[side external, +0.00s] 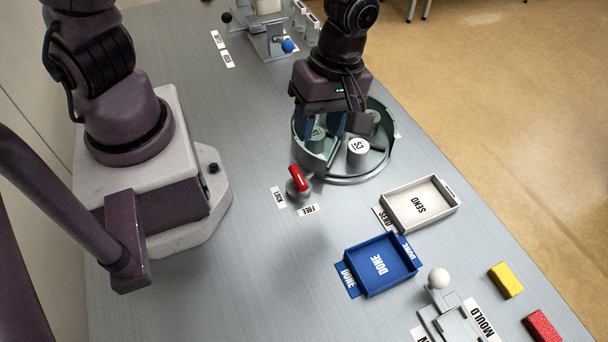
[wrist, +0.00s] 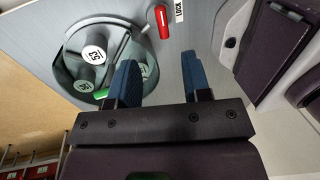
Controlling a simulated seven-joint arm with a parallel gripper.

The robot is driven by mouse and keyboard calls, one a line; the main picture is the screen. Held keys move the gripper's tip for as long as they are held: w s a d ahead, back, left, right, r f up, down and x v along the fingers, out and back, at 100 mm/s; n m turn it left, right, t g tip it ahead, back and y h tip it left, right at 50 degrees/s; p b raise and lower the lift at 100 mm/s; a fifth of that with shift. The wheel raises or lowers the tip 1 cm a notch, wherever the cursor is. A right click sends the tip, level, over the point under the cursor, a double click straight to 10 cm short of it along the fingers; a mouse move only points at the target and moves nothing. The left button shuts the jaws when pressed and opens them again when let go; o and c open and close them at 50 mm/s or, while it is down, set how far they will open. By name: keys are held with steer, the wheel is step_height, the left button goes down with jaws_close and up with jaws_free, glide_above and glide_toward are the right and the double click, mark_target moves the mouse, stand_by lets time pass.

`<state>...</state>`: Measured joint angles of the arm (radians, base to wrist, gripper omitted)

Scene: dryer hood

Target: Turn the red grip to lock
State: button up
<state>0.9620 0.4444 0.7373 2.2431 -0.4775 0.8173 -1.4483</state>
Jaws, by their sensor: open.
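The red grip (side external: 299,179) sits on a small grey mount on the table, just in front of the round dryer (side external: 350,178). The LOCK label (side external: 278,197) lies to its left and the FREE label (side external: 308,210) below it. I cannot tell which label the grip is set to. My gripper (side external: 322,128) is open and empty above the dryer's near-left part, up and right of the grip, apart from it. In the wrist view the red grip (wrist: 162,21) shows beyond the gap between my fingertips (wrist: 160,62), beside the LOCK label (wrist: 180,10).
The dryer has a raised curved wall and holds capped cylinders, one marked S21 (side external: 357,147). A white SEND tray (side external: 452,203) and a blue DONE tray (side external: 412,262) stand to the lower right. A blue-knobbed fixture (side external: 270,40) is behind.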

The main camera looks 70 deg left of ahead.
mark_target(303, 182)
steer(key=s+f, duration=0.1)
steer(key=f, duration=0.7)
steer(key=s+f, duration=0.1)
steer(key=f, duration=0.3)
steer(key=shift+s+f, duration=0.15)
steer(key=shift+s, duration=0.15)
jaws_close()
